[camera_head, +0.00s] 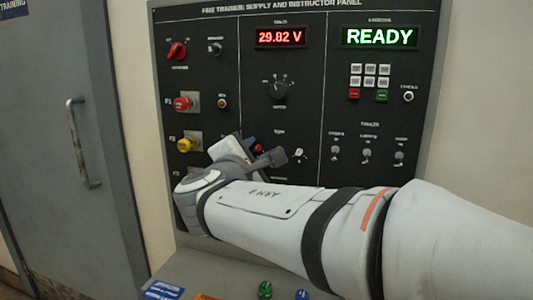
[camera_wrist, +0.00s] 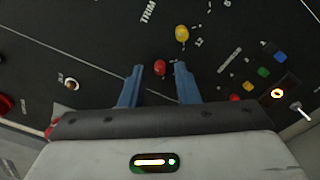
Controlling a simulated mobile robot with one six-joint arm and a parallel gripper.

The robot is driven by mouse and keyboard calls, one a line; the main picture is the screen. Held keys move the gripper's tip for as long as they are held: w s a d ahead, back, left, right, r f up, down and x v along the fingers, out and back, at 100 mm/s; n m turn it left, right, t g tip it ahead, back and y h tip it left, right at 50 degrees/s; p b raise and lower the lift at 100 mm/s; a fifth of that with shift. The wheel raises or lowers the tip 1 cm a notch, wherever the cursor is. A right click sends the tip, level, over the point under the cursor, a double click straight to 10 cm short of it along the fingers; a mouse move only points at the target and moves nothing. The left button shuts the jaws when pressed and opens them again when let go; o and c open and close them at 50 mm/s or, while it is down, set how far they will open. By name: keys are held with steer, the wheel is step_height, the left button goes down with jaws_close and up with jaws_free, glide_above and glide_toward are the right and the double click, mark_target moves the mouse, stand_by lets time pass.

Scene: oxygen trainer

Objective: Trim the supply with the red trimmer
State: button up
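The red trimmer (camera_wrist: 160,67) is a small round red knob on the black panel, near the TRIM label in the wrist view. My gripper (camera_wrist: 158,72) has its two blue fingers apart, and the red trimmer shows in the gap at the fingertips. I cannot tell whether a finger touches it. A yellow trimmer (camera_wrist: 182,33) sits just beyond it. In the head view a bit of the red trimmer (camera_head: 258,148) shows beside my wrist, which hides much of the lower panel. The supply readout (camera_head: 280,37) shows 29.82 V in red.
The green display (camera_head: 379,37) reads READY. A rotary selector (camera_head: 278,89) sits above my wrist. Red (camera_head: 183,103) and yellow (camera_head: 186,145) knobs are on the panel's left. A grey door (camera_head: 70,130) stands left of the panel.

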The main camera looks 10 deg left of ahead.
jaws_close()
steer(key=shift+d, duration=0.15)
steer(key=shift+r+n+p, duration=0.1)
steer(key=shift+n+p, duration=0.25)
steer(key=shift+n, duration=0.05)
steer(key=n+p, duration=0.3)
steer(key=n, duration=0.1)
steer(key=shift+r+n+p, duration=0.15)
steer(key=shift+n+p, duration=0.15)
steer(key=shift+p, duration=0.1)
steer(key=n+p, duration=0.3)
steer(key=shift+n, duration=0.3)
steer(key=shift+n+p, duration=0.7)
steer(key=shift+p, duration=0.1)
steer(key=shift+f, duration=0.25)
